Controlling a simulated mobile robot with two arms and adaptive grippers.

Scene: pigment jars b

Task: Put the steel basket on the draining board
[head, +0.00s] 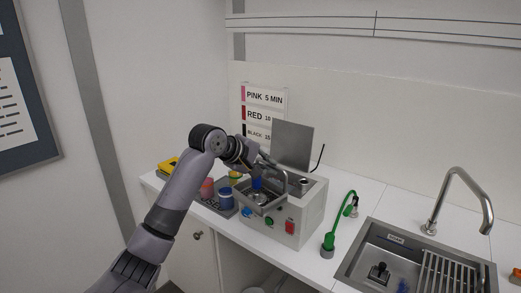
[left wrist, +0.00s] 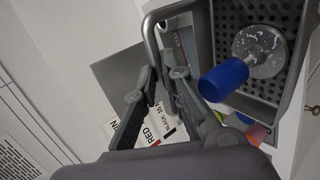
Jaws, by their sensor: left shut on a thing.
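The steel basket (head: 279,205) is a grey metal tray with a perforated floor and a loop handle. It also shows in the left wrist view (left wrist: 214,40), with a blue-handled round piece (left wrist: 225,78) lying in it. My left gripper (head: 266,163) is shut on the basket's handle (left wrist: 152,42). The basket is at the front left of the grey bath unit (head: 311,209); I cannot tell how far above it. The draining board (head: 447,274) is the ribbed part of the sink at the lower right. My right gripper is not in view.
A raised lid (head: 293,146) stands behind the bath unit. A green hose (head: 341,217) stands between unit and sink. A curved tap (head: 456,185) rises behind the sink. A tray of jars (head: 226,201) is left of the unit.

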